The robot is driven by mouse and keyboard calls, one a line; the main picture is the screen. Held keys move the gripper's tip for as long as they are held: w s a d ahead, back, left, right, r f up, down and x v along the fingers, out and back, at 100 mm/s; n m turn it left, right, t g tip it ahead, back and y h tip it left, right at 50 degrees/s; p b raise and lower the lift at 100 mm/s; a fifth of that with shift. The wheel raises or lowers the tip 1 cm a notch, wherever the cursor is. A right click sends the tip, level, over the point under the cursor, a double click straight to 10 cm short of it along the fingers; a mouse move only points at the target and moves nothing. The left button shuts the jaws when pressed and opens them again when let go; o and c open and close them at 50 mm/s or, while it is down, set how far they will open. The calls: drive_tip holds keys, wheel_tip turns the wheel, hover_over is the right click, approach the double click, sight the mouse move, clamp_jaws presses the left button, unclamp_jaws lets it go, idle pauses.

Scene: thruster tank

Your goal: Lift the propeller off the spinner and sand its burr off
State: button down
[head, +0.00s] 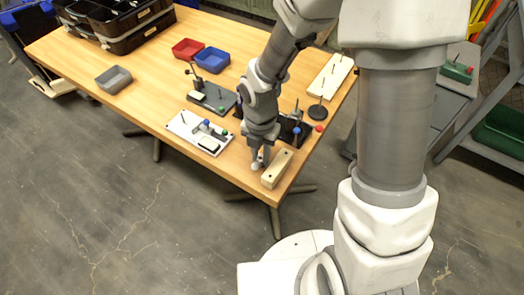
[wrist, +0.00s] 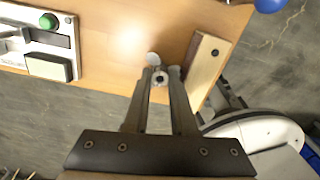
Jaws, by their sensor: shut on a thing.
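My gripper (head: 259,164) is low over the front edge of the wooden table. In the wrist view my gripper (wrist: 160,82) has its fingers close together on a small pale grey propeller (wrist: 153,58), with a round hub between the tips. Only part of the propeller shows, and I cannot make out a burr. A long beige block (head: 277,168) lies just right of my gripper, with a small gap; it also shows in the wrist view (wrist: 207,62), with a dark hole in its top. I cannot tell which fixture is the spinner.
A white plate (head: 185,122) with blue and green knobs stands left of my gripper. Behind are a dark grey fixture (head: 220,104), red (head: 187,49) and blue (head: 212,60) bins, and a white pegged board (head: 329,76). A grey bin (head: 114,79) sits left; the table's left middle is clear.

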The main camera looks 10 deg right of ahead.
drive_tip(key=shift+s, duration=0.15)
drive_tip(key=shift+s+a, duration=0.4)
drive_tip(key=shift+w, duration=0.1)
drive_tip(key=shift+w+d+p, duration=0.45)
drive_tip(key=shift+w+d+p, duration=0.4)
drive_tip(key=shift+w+d, duration=0.05)
drive_tip(key=shift+w, duration=0.1)
drive_tip(key=shift+w+d, duration=0.1)
drive_tip(key=shift+w+d+p, duration=0.3)
drive_tip(key=shift+w+p, duration=0.05)
drive_tip(key=shift+w, duration=0.1)
